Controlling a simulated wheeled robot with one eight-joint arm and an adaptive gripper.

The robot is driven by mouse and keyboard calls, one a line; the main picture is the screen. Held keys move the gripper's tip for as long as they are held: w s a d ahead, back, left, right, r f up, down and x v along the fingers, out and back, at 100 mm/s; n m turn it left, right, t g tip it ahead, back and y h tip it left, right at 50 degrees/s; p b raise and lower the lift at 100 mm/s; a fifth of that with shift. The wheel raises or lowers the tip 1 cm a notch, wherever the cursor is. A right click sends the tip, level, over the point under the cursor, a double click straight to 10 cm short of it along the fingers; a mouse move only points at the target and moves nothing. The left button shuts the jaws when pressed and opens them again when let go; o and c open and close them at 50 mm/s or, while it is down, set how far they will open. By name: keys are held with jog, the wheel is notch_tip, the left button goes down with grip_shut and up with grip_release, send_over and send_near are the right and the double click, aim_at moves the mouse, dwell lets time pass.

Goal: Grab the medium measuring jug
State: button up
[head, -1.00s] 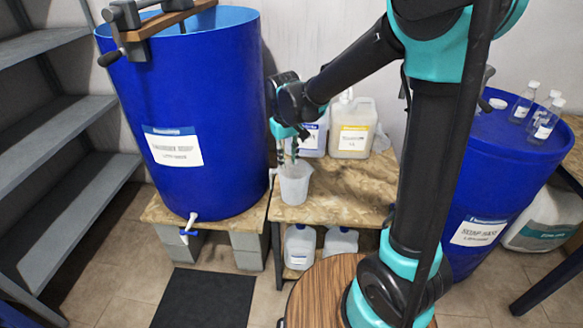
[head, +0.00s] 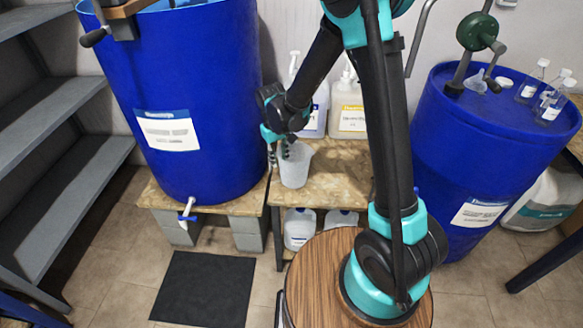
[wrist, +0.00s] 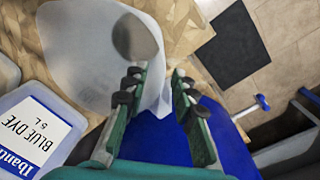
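The measuring jug (head: 295,167), translucent white, stands upright on the small wooden table between the blue drums. My gripper (head: 279,153) is at its upper left side in the head view. In the wrist view the jug (wrist: 80,50) fills the upper left, with its mouth facing the camera. My gripper (wrist: 158,100) shows two green fingers with dark pads, spread apart. Part of the jug's near edge lies between the fingertips; I cannot tell whether it is handle or wall. A gap shows between the fingers. No other jug is seen to compare its size.
A large blue drum (head: 180,90) stands close left of the gripper, another (head: 485,150) at right. White containers (head: 350,112) stand behind the jug on the table (head: 338,188); one labelled blue dye (wrist: 38,135) is close in the wrist view. Grey shelves (head: 50,130) are far left.

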aim_at(281, 169)
jog(key=shift+w+d+f, duration=0.1)
jog(key=shift+d+f, duration=0.05)
jog(key=shift+f, duration=1.3)
jog(key=shift+w+d+f, duration=0.1)
jog(key=shift+d+f, duration=0.05)
jog(key=shift+f, duration=1.3)
jog(key=shift+c, duration=0.3)
grip_shut()
